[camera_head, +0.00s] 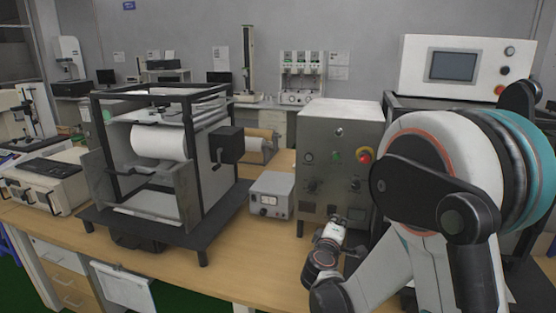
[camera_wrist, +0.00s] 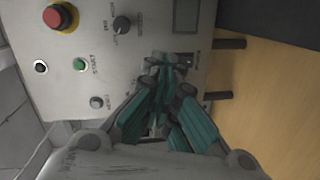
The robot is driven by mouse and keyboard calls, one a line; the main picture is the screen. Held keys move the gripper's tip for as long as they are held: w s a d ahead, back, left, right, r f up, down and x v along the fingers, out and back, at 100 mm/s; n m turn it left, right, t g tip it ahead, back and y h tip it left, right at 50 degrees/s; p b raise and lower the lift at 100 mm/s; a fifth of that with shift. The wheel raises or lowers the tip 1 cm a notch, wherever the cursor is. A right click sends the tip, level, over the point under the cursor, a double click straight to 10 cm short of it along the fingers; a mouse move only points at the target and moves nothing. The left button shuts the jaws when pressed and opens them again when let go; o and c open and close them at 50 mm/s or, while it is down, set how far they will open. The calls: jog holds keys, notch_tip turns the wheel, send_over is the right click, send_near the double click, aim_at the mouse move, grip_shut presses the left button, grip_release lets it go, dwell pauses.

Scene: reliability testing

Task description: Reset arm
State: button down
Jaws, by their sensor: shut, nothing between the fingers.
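My gripper (camera_wrist: 168,65) is shut and empty, with its teal finger pads together in the wrist view. Its fingertips are close in front of the lower part of a grey control box, near a small dark fitting at the panel's edge. I cannot tell whether they touch it. In the head view my arm reaches down from the right, and the wrist end is low in front of the control box (camera_head: 338,135). The box has a red emergency button (camera_wrist: 60,17), a green start button (camera_wrist: 79,65) and a black knob (camera_wrist: 121,25). The fingers hide part of the panel.
A small grey meter box (camera_head: 271,195) stands left of the control box. A black-framed machine with a white roll (camera_head: 160,142) stands further left. A white unit with a screen (camera_head: 454,66) is at the right. The wooden table (camera_head: 240,255) is bare along its front.

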jog(key=s+d+r+m+g+y, duration=0.1)
jog(key=s+d+r+m+g, duration=0.2)
jog(key=s, duration=0.5)
jog(key=s+d+r+m+g+y, duration=0.1)
jog(key=s+d+r+m+g, duration=0.2)
jog(key=s, duration=0.4)
jog(key=s+a+m+g+y, duration=0.1)
jog(key=s+a+m+y, duration=0.1)
jog(key=s, duration=0.8)
jog(key=s+a+f+m+g+y, duration=0.1)
jog(key=s+a, duration=0.3)
jog(key=s, duration=0.6)
jog(key=shift+s+m+y, duration=0.25)
jog(key=shift+m+y, duration=0.55)
jog(key=shift+m, duration=0.1)
